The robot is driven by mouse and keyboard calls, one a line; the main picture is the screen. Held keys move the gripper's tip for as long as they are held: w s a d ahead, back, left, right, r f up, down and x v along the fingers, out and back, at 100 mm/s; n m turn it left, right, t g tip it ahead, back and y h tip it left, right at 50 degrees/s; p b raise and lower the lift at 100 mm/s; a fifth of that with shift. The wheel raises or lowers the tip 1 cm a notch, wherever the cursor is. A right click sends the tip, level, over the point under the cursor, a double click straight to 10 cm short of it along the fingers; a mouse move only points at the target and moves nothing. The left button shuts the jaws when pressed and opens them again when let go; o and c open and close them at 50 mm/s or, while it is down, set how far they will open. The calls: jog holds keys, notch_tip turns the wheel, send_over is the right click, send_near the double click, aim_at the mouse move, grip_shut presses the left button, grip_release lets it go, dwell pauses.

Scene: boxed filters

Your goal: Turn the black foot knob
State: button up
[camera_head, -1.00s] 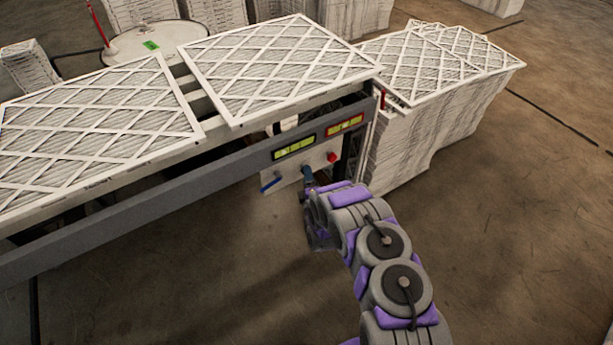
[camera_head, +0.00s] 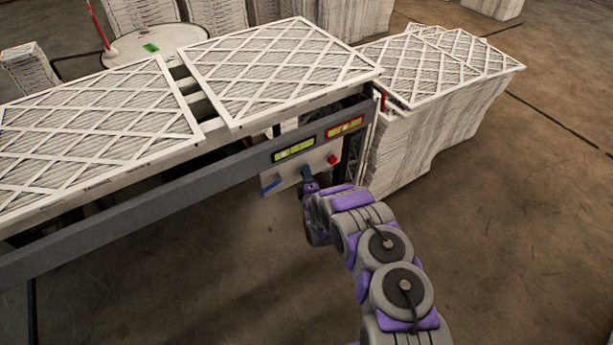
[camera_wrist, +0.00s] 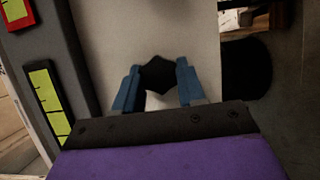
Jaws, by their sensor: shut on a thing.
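A black knob with an angular outline (camera_wrist: 158,74) shows in the wrist view against a pale panel (camera_wrist: 190,35). The two blue fingers of my gripper (camera_wrist: 157,84) stand on either side of it, shut on the knob. In the head view my gripper (camera_head: 308,178) is at the lower part of the white control panel (camera_head: 318,158), below the yellow-green gauge; the fingers and wrist hide the knob there.
A blue handle (camera_head: 270,185) sits left of my gripper and a red button (camera_head: 332,159) to its upper right. A grey rail (camera_head: 150,205) runs along the conveyor carrying filters (camera_head: 285,70). Stacked filters (camera_head: 425,110) stand at right. The front floor is clear.

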jog(key=shift+f, duration=0.1)
jog(key=c, duration=0.3)
jog(key=shift+s, duration=0.1)
jog(key=shift+c, duration=0.2)
jog(key=shift+m, duration=0.3)
jog(key=shift+w+d+m+g+y+p, duration=0.15)
jog(key=shift+m+g+y+p, duration=0.75)
jog(key=shift+m, duration=2.05)
jog(key=shift+w+d+m+g+y+p, duration=0.15)
jog(key=shift+m+g+y, duration=1.45)
jog(key=shift+m, duration=1.3)
jog(key=shift+d+m+g+y+p, duration=0.15)
jog(key=shift+m+g+y+p, duration=0.6)
jog(key=shift+m+g, duration=1.55)
jog(key=shift+m+t, duration=0.7)
jog(key=shift+m, duration=0.05)
